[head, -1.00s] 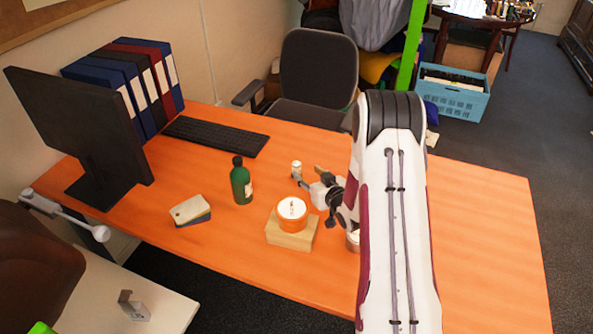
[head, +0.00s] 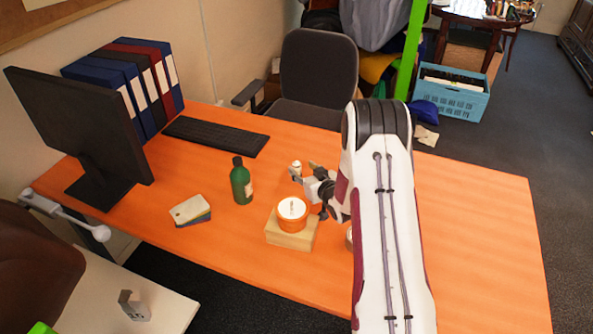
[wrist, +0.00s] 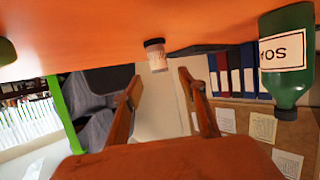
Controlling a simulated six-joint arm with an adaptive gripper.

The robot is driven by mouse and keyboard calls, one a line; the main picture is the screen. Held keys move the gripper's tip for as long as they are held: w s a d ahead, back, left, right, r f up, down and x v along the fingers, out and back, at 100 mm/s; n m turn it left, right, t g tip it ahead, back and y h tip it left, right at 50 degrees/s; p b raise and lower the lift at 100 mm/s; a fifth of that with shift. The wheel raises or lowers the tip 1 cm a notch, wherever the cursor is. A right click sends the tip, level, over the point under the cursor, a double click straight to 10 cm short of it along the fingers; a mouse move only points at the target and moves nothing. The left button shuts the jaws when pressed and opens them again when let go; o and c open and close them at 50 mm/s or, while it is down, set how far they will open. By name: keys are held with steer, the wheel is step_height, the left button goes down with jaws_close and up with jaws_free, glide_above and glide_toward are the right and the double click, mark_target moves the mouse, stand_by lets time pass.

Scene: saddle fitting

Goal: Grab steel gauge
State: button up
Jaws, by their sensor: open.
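I cannot tell for certain which object is the steel gauge. A small pale cylinder (head: 297,166) stands on the desk just beyond my gripper (head: 303,176). In the wrist view this cylinder (wrist: 157,56) has a dark end against the desk and lies ahead, between the two fingertips of my gripper (wrist: 159,76). The fingers are apart with nothing between them. A round orange piece with a white top (head: 292,209) sits on a wooden block (head: 290,238) nearer the head camera. A small can (head: 349,239) is partly hidden behind my arm.
A green bottle (head: 241,183) stands left of my gripper; it is large at the right of the wrist view (wrist: 287,60). Stacked phone-like slabs (head: 190,210), a keyboard (head: 216,135) and a monitor (head: 75,130) lie further left. The desk's right side (head: 480,230) is clear.

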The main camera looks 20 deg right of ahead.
mark_target(297, 164)
steer(key=shift+x, duration=2.95)
jaws_close()
